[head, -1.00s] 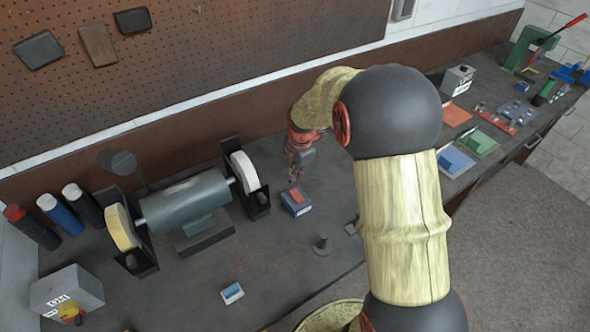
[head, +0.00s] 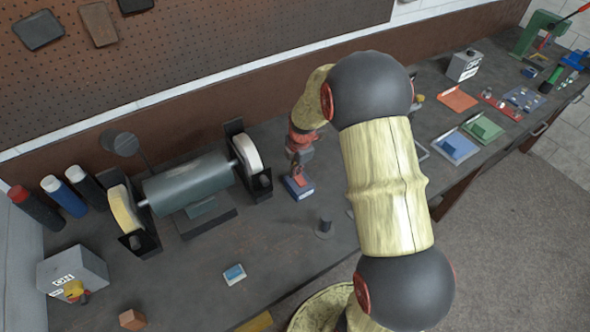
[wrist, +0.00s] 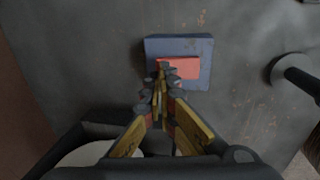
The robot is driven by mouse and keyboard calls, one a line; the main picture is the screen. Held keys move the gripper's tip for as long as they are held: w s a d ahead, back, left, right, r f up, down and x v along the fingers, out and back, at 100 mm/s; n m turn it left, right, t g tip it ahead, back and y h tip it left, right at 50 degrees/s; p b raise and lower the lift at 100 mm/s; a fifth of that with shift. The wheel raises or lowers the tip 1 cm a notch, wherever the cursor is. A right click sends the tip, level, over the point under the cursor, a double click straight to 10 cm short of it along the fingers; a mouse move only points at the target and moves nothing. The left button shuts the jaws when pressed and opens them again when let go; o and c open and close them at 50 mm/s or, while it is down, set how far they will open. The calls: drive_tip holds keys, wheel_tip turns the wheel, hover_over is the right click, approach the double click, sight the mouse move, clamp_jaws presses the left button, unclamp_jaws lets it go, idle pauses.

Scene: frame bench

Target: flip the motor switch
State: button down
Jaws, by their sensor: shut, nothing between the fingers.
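A blue box with a red rocker on top, which looks like the motor switch (head: 302,192), lies on the bench right of the grinder (head: 190,183). In the wrist view the blue box (wrist: 192,46) and its red rocker (wrist: 183,68) are ahead of my fingertips. My gripper (head: 297,178) is shut and empty, pointing down at the box. In the wrist view the closed fingertips (wrist: 161,70) overlap the left end of the red rocker and hide it. I cannot tell whether they touch it or which way the rocker is tipped.
The grinder's right wheel (head: 246,151) stands close left of my gripper. A dark peg on a round base (head: 325,228) stands in front, right of the switch. A labelled grey box (head: 73,270) is at far left. The bench's front middle is mostly clear.

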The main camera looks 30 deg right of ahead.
drive_tip(key=shift+w+f+g+p, duration=0.3)
drive_tip(key=shift+f+g+p, duration=0.05)
drive_tip(key=shift+g+p, duration=0.4)
drive_tip(key=shift+w+f+g+p, duration=0.25)
drive_tip(key=shift+f+g+p, duration=0.05)
drive_tip(key=shift+g+p, duration=0.4)
drive_tip(key=shift+f, duration=0.25)
drive_tip(key=shift+s+f, duration=0.1)
